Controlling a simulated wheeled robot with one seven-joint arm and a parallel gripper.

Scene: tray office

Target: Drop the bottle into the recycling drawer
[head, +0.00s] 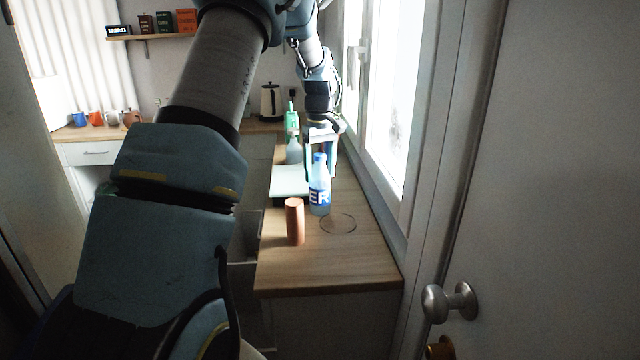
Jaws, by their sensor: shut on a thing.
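A blue bottle (320,198) with a white-lettered label stands upright at the counter's middle, near the window side. My gripper (320,177) comes down from above and is shut on the bottle's upper part, with a finger on either side. I cannot tell whether the bottle's base touches the counter. Below the counter's left edge, what looks like an open drawer (243,267) shows partly. My arm hides much of it, and I cannot see its contents or any recycling mark.
A brown cylinder (295,222) stands close to the bottle's left front, and a thin ring (338,232) lies at its right. A pale tray (288,182), green bottle (291,122) and grey bottle (293,152) are behind. The wooden counter's (330,270) front is clear. A door knob (448,302) is at right.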

